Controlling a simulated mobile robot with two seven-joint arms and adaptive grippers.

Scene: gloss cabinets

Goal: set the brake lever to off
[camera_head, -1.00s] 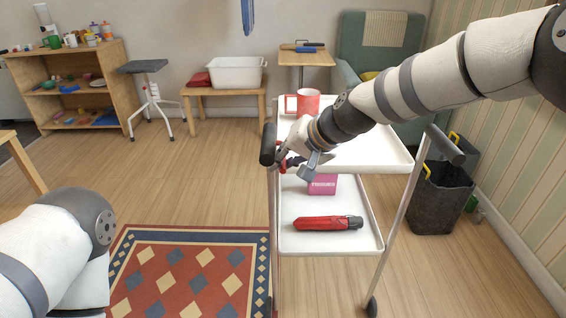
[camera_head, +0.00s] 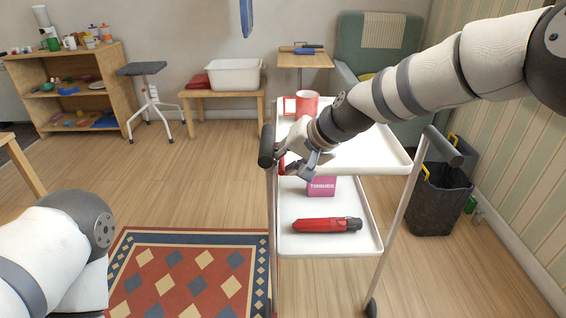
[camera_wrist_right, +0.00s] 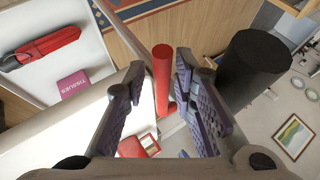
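The brake lever, a red bar (camera_wrist_right: 162,72), shows between the two fingers of my right gripper (camera_wrist_right: 159,78) in the right wrist view. A gap shows on both sides of it, so the gripper looks open around it and not shut on it. In the head view, my right gripper (camera_head: 303,166) is at the left edge of the white trolley (camera_head: 385,154), just below the dark push handle (camera_head: 267,147). A little of the red lever (camera_head: 282,165) shows beside it there; the rest is hidden by the gripper. My left gripper is out of view.
The trolley's top shelf holds a red mug (camera_head: 307,103). Its lower shelf holds a pink tissue box (camera_head: 321,186) and a red folded umbrella (camera_head: 327,225). The dark handle (camera_wrist_right: 258,65) stands close to the gripper's right finger. A patterned rug (camera_head: 185,270) lies left of the trolley.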

